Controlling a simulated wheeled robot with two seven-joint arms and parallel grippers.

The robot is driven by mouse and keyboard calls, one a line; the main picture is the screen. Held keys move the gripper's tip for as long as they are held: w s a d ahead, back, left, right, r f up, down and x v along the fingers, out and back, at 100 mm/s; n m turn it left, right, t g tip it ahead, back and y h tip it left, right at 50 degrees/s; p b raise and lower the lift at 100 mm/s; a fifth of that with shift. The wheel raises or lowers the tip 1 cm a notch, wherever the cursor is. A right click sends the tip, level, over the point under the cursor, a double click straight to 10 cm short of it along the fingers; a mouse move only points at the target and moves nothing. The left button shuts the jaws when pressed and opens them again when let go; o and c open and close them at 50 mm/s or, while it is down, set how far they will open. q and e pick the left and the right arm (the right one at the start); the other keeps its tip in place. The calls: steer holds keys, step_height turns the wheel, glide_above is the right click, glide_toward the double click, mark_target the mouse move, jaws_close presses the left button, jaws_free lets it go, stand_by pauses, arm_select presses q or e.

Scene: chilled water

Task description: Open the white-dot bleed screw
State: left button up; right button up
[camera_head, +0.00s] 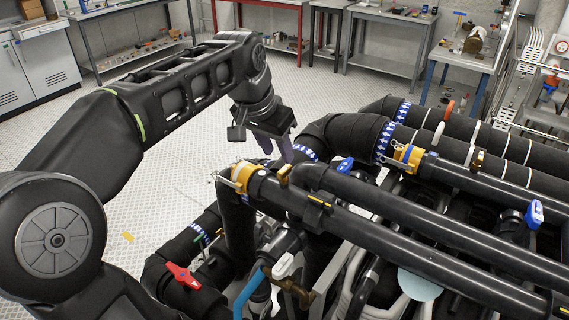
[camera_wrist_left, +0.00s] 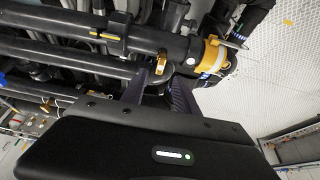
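My left gripper (camera_head: 276,150) reaches in above the near end of the black pipes, with its dark purple fingers pointing down. In the left wrist view its two fingers (camera_wrist_left: 159,92) are spread apart with nothing held between them. A small brass fitting (camera_head: 284,174) sits on the pipe just below the fingertips. It also shows in the left wrist view (camera_wrist_left: 161,66), close beyond the gap between the fingers. Another brass fitting (camera_head: 478,160) is on a pipe farther right. My right gripper is not in view.
Yellow collars (camera_head: 408,157) clamp the pipes. Blue handles (camera_head: 345,164) (camera_head: 535,213), a red handle (camera_head: 183,275) and a white handle (camera_head: 283,265) stick out around the pipes. Workbenches (camera_head: 390,17) line the back. The floor (camera_head: 180,180) at left is mostly clear.

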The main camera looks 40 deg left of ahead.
mark_target(284, 169)
arm_select(q)
steer(key=p+x, duration=0.1)
steer(key=x, duration=0.5)
steer(key=shift+w+a+f, duration=0.1)
steer(key=shift+f, duration=0.1)
jaws_close()
stand_by(0.4)
